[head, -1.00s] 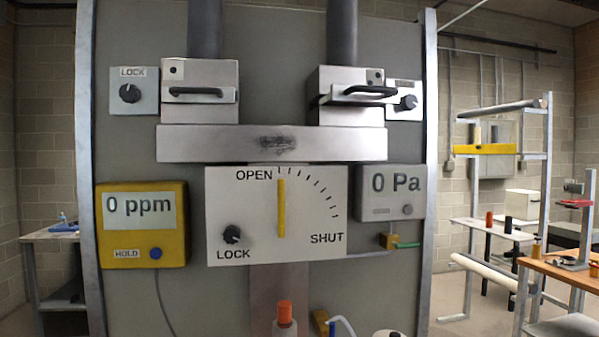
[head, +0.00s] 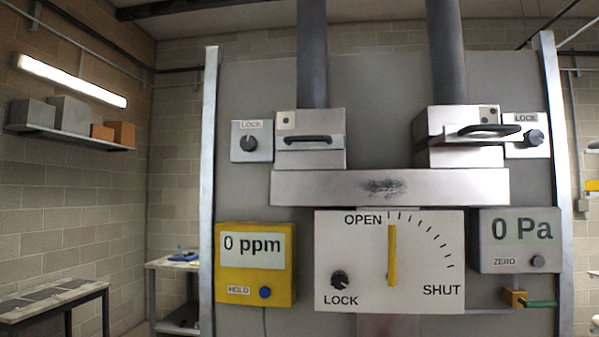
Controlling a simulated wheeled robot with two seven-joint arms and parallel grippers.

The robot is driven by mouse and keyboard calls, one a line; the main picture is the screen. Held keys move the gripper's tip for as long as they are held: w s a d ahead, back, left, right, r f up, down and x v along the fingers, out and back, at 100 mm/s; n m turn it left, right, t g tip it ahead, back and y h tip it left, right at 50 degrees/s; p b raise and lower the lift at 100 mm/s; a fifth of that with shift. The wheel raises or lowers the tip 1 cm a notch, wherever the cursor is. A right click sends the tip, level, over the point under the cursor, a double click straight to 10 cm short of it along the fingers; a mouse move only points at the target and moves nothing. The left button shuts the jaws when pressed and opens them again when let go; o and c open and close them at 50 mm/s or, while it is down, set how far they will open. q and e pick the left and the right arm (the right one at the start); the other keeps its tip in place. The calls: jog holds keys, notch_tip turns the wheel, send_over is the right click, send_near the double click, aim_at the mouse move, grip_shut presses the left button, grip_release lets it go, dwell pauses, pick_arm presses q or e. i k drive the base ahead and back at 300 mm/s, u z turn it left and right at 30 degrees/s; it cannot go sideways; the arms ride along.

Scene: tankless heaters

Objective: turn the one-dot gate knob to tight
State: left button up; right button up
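Two gate boxes sit under the dark pipes on the grey panel. The left gate box (head: 311,155) has a black handle and a small tag (head: 286,120) with what looks like one dot. Beside it on the left is a black LOCK knob (head: 249,144) on a white plate. The right gate box (head: 462,150) has a handle that stands out further; the dots on its tag (head: 488,114) are too small to count surely. Its black LOCK knob (head: 533,138) is to its right. Where the knobs point is hard to tell. Neither gripper is in view.
Below is a white OPEN–SHUT dial (head: 350,255) with its yellow lever (head: 392,254) upright at OPEN and its own LOCK knob (head: 340,279). A yellow meter (head: 229,280) reads 0 ppm; a grey gauge (head: 500,248) reads 0 Pa. A table (head: 55,300) stands at left.

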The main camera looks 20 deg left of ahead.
aim_at(248, 144)
jog(key=k, duration=0.5)
jog(key=u, duration=1.45)
jog(key=i, duration=1.25)
jog(key=z, duration=2)
